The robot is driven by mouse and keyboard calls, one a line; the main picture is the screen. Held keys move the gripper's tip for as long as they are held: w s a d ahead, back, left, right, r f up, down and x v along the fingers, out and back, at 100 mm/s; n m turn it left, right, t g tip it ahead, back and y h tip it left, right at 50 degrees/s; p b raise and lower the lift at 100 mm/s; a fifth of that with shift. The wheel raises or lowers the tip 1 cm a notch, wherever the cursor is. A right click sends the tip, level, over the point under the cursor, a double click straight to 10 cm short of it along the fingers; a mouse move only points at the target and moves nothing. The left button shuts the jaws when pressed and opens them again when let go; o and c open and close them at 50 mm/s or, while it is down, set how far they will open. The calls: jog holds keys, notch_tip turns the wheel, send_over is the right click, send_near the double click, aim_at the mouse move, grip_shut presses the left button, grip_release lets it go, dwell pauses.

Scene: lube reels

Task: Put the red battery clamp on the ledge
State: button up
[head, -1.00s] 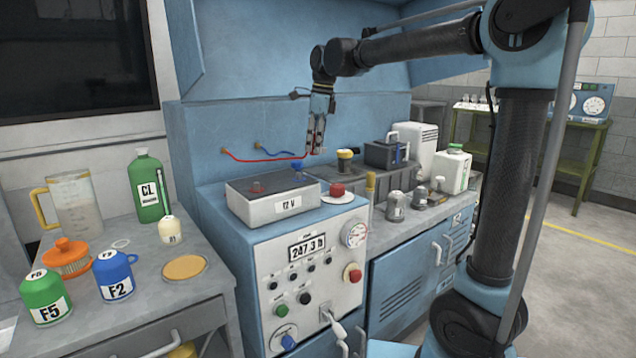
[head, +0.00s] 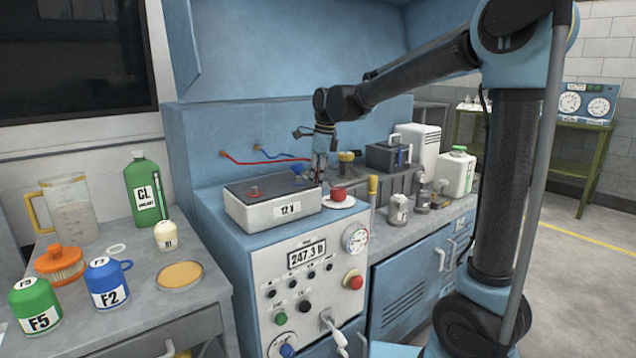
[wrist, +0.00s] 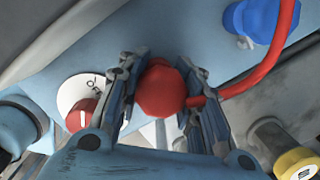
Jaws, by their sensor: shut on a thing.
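My gripper (head: 319,179) is shut on the red battery clamp (wrist: 160,92), whose rounded red body shows between the two fingers in the wrist view. In the head view the fingers mostly hide the clamp. Its red cable (head: 262,162) runs from the wall to my gripper. My gripper points down, just right of the battery's back right corner. A blue surface (wrist: 60,55), which may be the ledge, lies below the clamp; I cannot tell whether they touch.
The grey 12 V battery (head: 272,211) stands left of my gripper. The blue clamp (head: 298,170) is close by, at the battery's back right. A red rotary switch (head: 338,193) stands just in front. A yellow-capped part (head: 346,156) is right of my gripper.

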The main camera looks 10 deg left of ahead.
jog(key=shift+f, duration=0.45)
jog(key=o, duration=1.2)
jog(key=shift+f, duration=0.1)
jog(key=shift+c, duration=0.2)
jog(key=r, duration=0.4)
jog(key=d+r, duration=0.1)
jog(key=r, duration=0.3)
jog(key=d+r, duration=0.1)
jog(key=r, duration=0.3)
jog(key=shift+r, duration=0.1)
